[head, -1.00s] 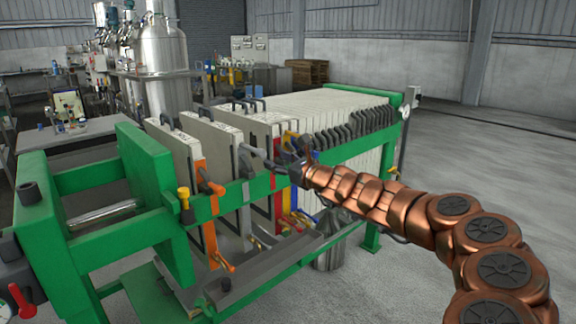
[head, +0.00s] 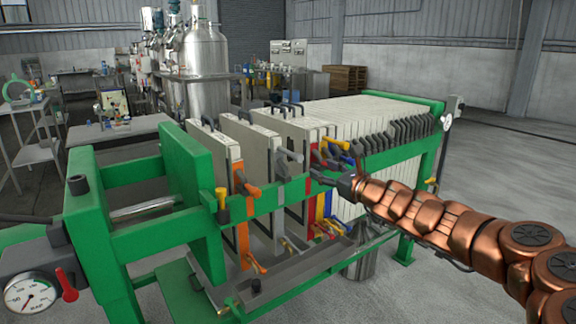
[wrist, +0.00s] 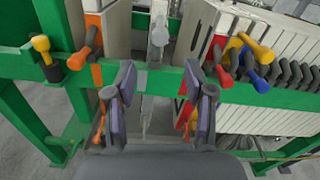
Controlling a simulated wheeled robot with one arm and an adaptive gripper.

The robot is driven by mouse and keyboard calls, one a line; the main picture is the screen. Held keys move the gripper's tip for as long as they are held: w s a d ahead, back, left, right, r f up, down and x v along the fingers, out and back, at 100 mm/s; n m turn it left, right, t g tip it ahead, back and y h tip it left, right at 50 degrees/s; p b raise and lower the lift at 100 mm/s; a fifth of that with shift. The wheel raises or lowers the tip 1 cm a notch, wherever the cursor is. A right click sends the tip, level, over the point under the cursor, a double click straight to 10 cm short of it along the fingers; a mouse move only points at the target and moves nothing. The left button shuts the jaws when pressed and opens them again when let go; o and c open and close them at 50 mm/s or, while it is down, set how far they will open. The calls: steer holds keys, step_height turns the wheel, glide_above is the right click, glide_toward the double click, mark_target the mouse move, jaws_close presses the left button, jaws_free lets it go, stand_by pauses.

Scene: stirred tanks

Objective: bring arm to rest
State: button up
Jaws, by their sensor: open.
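My copper-coloured arm reaches in from the right in the head view. My gripper (head: 322,178) is beside the green side rail of a filter press, small and partly hard to make out there. In the wrist view my gripper (wrist: 159,100) shows two dark fingers spread wide apart with nothing between them. Beyond the fingers are the green rail (wrist: 260,90) and a grey handle (wrist: 158,38) on a plate in the gap between them. Whether the fingers touch the rail cannot be told.
Pale filter plates (head: 352,112) with several dark handles fill the press. Orange (head: 248,188), yellow (head: 222,196), red and blue valve handles stick out near the rail. A gauge (head: 30,295) is at lower left. Steel tanks (head: 207,75) stand behind. Open floor (head: 490,165) lies to the right.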

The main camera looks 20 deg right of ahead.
steer(key=s+a+r+n+g+y, duration=0.1)
steer(key=s+a+n+g+y, duration=0.25)
steer(key=a+n, duration=0.55)
steer(key=s+a+r+n+g+y, duration=0.25)
steer(key=s+a+n, duration=0.2)
steer(key=a, duration=0.75)
steer(key=s+a+f+n+g+h, duration=0.1)
steer(key=s+a+f+n+g, duration=0.35)
steer(key=s, duration=0.35)
steer(key=s+a+f+n+g, duration=0.3)
steer(key=s+a+f+n, duration=0.2)
steer(key=s, duration=0.2)
steer(key=s+d+f+n+g+h, duration=0.3)
steer(key=s+f+n+h, duration=0.15)
steer(key=s+f, duration=0.6)
steer(key=s+d+f+n+g+h, duration=0.35)
steer(key=s+d+h, duration=0.25)
steer(key=s+d, duration=0.75)
step_height(320, 180, up, 20)
steer(key=a+t+p, duration=0.1)
steer(key=p, duration=1.7)
steer(key=shift+a+m, duration=0.25)
steer(key=shift+m, duration=0.15)
